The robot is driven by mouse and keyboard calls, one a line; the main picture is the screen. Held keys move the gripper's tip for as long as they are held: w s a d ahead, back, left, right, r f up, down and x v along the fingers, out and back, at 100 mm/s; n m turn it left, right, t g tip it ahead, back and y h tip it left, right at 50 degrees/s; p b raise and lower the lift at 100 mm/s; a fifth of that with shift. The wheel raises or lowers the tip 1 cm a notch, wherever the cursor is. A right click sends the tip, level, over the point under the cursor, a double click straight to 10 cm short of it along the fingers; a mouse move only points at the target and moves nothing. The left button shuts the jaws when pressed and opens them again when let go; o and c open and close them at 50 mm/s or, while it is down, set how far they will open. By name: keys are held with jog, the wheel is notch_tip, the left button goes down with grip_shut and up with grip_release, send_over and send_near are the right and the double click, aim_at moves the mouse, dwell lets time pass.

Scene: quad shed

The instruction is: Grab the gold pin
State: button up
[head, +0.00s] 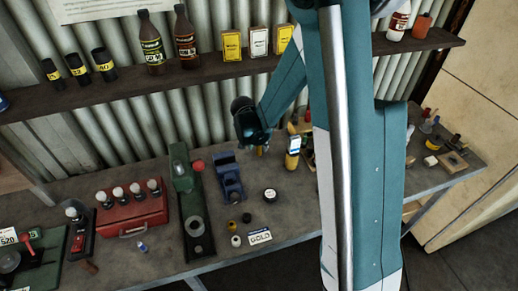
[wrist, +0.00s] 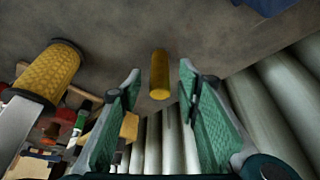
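The gold pin is a plain yellow-gold cylinder (wrist: 159,78) standing in the wrist view between and beyond the two green-padded fingertips. My gripper (wrist: 161,90) is open, with a gap visible on both sides of the pin, and neither finger appears to touch it. In the head view my gripper (head: 256,136) is over the back of the bench, near the corrugated wall. A small bit of yellow, likely the pin (head: 260,150), shows just below it there; the rest is hidden.
A thick knurled yellow handle (wrist: 53,72) on a pale block is close on the left in the wrist view. In the head view, a blue vise-like tool (head: 229,178), a round tin (head: 270,195) and a "GOLD" card (head: 260,237) are in front. A shelf (head: 200,80) runs above.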

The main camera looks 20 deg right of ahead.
jog(key=shift+w+d+f, duration=0.15)
jog(key=shift+f, duration=0.35)
jog(key=shift+c, duration=0.7)
grip_shut()
